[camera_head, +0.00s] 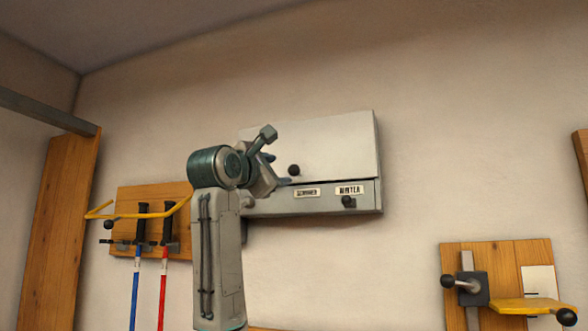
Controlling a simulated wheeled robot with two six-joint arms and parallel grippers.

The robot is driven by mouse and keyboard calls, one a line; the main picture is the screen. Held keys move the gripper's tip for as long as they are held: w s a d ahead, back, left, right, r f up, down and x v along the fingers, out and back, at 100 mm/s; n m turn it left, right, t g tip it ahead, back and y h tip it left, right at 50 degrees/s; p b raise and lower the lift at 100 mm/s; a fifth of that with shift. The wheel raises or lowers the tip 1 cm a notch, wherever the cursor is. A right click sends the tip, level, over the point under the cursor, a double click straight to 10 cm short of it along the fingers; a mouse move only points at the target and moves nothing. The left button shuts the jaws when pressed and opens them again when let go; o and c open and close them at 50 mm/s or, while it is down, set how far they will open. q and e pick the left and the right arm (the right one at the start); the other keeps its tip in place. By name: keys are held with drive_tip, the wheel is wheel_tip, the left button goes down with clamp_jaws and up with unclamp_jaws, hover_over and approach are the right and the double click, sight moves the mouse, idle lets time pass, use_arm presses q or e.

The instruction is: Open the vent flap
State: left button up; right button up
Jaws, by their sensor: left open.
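The vent flap (330,148) is a pale panel on a wall-mounted box, high on the wall in the middle of the head view. It looks closed. A dark round knob (294,170) sits near its lower edge. Below it a strip (322,206) carries two labels, the right one reading "WINTER", and a second dark knob (347,201) under that label. My left gripper (277,160) is open in front of the box's left part, with its fingers just left of the upper knob. I cannot tell whether they touch it. My arm hides the box's left end. My right gripper is not in view.
A wooden board (125,204) at left holds a yellow bar and tools with blue (135,290) and red (163,290) shafts. At lower right another board (510,258) carries a clamp (472,287) and a yellow piece (525,305). The wall between is bare.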

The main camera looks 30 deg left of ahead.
sight(291, 170)
use_arm(q)
drive_tip(key=p+x, duration=0.4)
drive_tip(key=x, duration=0.4)
drive_tip(key=shift+w+r, duration=0.15)
drive_tip(key=shift+w, duration=0.45)
clamp_jaws()
